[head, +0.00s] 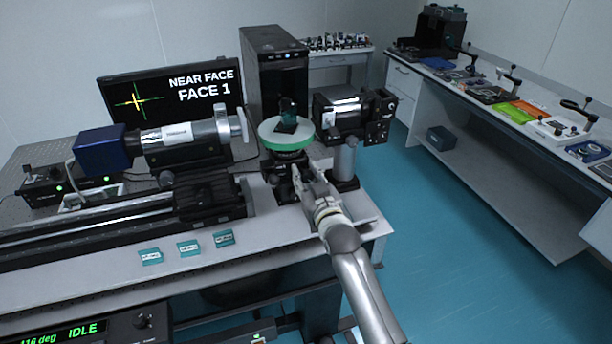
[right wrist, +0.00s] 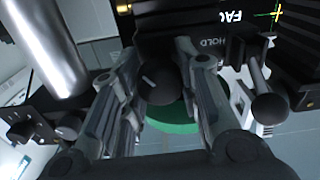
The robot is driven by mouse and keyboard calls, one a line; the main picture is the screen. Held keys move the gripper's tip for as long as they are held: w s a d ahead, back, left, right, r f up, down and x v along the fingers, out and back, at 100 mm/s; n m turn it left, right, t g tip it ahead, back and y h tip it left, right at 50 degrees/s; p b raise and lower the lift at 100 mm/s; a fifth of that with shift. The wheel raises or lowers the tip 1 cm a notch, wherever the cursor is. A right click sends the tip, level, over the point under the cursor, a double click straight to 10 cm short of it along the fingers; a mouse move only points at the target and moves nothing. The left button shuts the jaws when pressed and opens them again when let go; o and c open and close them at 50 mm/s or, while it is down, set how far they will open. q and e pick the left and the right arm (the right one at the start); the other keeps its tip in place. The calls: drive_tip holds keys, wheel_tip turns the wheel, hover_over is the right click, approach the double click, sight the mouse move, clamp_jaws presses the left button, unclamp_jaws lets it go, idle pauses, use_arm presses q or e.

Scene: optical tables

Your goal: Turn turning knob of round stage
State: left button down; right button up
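The round stage (head: 285,133) has a green-rimmed disc on a black base and carries a small dark upright piece. It stands near the right end of the optical table. My right gripper (head: 304,178) is at the front of the stage's base. In the right wrist view, the right gripper (right wrist: 158,62) has its fingers apart, one on each side of a dark round knob (right wrist: 160,84). The green disc (right wrist: 172,127) shows behind the knob. Whether the fingers touch the knob is not clear. My left gripper is not in view.
A black instrument (head: 352,118) on a post stands close right of the stage. A silver and blue optical tube (head: 180,140) on a rail is to the left. A monitor (head: 172,96) reads "NEAR FACE, FACE 1". Small teal boxes (head: 188,248) lie near the front edge.

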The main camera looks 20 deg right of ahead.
drive_tip(key=c, duration=0.3)
drive_tip(key=shift+m, duration=0.7)
drive_tip(key=shift+c, duration=0.2)
drive_tip(key=o, duration=1)
drive_tip(key=shift+o, duration=0.2)
